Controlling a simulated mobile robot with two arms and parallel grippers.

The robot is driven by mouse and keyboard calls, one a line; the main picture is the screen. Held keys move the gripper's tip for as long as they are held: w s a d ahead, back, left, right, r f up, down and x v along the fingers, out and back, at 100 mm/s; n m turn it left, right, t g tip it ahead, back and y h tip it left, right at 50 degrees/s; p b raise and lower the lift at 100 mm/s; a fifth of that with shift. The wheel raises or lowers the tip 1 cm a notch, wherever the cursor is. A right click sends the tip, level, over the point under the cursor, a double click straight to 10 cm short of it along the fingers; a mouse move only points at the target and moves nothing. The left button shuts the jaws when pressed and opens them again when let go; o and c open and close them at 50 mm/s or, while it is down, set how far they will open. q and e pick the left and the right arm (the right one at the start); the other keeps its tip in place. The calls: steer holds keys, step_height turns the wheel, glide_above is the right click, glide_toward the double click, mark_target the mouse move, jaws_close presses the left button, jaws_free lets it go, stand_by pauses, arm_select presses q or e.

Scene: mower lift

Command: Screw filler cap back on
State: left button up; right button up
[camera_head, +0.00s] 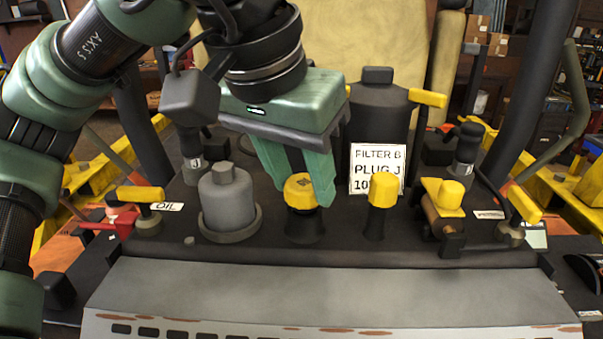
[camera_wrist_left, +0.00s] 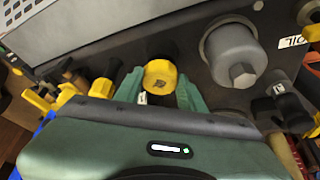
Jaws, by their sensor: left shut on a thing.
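The yellow filler cap (camera_head: 300,190) sits on top of a short black filler neck (camera_head: 304,226) on the dark engine deck. My left gripper (camera_head: 306,188) reaches down from above, with its green fingers on both sides of the cap, shut on it. In the left wrist view the cap (camera_wrist_left: 160,76) shows between the two green fingertips (camera_wrist_left: 160,84). Whether the cap is fully seated on the neck cannot be told. My right gripper is not in view.
A grey filter housing (camera_head: 226,200) stands left of the cap. A yellow-topped plug (camera_head: 382,190) stands close on the right, with a white label card (camera_head: 377,169) behind it. A yellow-handled valve (camera_head: 444,200) is farther right. The grey panel (camera_head: 310,290) in front is clear.

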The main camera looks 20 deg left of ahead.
arm_select(q)
steer(key=shift+f+b, duration=0.4)
steer(key=shift+f, duration=0.3)
steer(key=o, duration=0.7)
jaws_close()
steer(key=shift+r+m+h+p, duration=0.1)
steer(key=shift+m+h+p, duration=0.2)
steer(key=shift+m, duration=0.3)
steer(key=m+g+h, duration=0.1)
steer(key=m, duration=0.3)
steer(key=shift+w+a+p, duration=0.1)
steer(key=shift+a+p, duration=0.05)
steer(key=shift+p, duration=0.2)
steer(key=shift+m+h, duration=0.3)
steer(key=shift+m, duration=0.2)
